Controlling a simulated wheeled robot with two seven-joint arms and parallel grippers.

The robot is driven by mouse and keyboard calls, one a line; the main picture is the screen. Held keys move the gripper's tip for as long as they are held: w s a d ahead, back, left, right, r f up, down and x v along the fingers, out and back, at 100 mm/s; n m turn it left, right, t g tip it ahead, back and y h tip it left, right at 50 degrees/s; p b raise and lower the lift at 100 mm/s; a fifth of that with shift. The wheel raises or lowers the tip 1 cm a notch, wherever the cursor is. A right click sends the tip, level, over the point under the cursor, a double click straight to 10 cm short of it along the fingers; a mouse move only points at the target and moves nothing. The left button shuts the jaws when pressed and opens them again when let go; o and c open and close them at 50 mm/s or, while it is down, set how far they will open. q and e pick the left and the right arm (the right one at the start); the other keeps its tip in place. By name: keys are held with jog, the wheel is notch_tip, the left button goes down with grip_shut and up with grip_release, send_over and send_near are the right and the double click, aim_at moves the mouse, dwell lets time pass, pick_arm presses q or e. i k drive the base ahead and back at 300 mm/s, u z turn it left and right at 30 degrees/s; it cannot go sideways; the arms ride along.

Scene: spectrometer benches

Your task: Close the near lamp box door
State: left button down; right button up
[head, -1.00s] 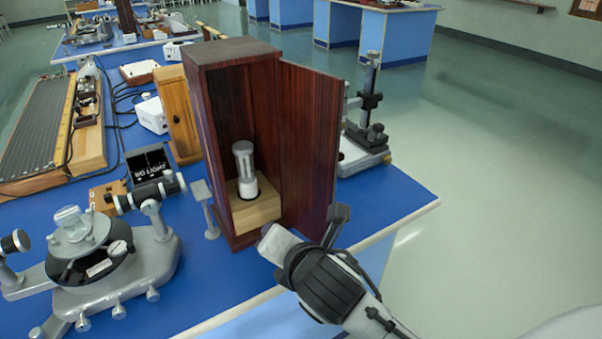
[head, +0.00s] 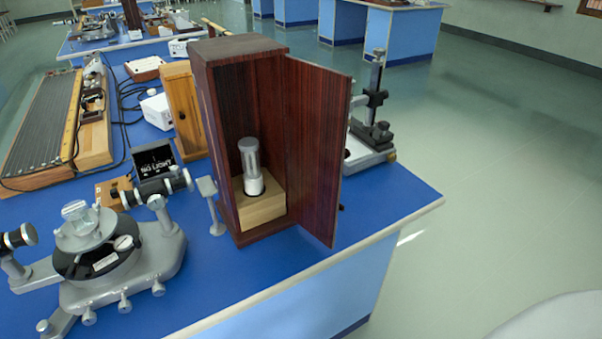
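The near lamp box (head: 210,130) is a tall dark-red wooden case standing upright near the front edge of the blue bench. Its door (head: 318,150) is hinged on the right side of the opening and stands wide open, swung out to the right. Inside, a grey cylindrical lamp (head: 250,165) stands on a pale wooden block (head: 262,207). Neither of my grippers shows in the head view now.
A spectrometer (head: 105,255) stands on the bench left of the box. A grey stand with a vertical post (head: 375,110) is behind the door. The bench's front edge (head: 400,228) is close to the door, with open floor beyond.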

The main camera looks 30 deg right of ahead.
aim_at(318, 97)
jog(key=u, duration=2.85)
jog(key=k, duration=2.1)
jog(key=z, duration=1.8)
jog(key=i, duration=0.5)
jog(key=z, duration=1.4)
jog(key=k, duration=0.4)
jog(key=u, duration=0.9)
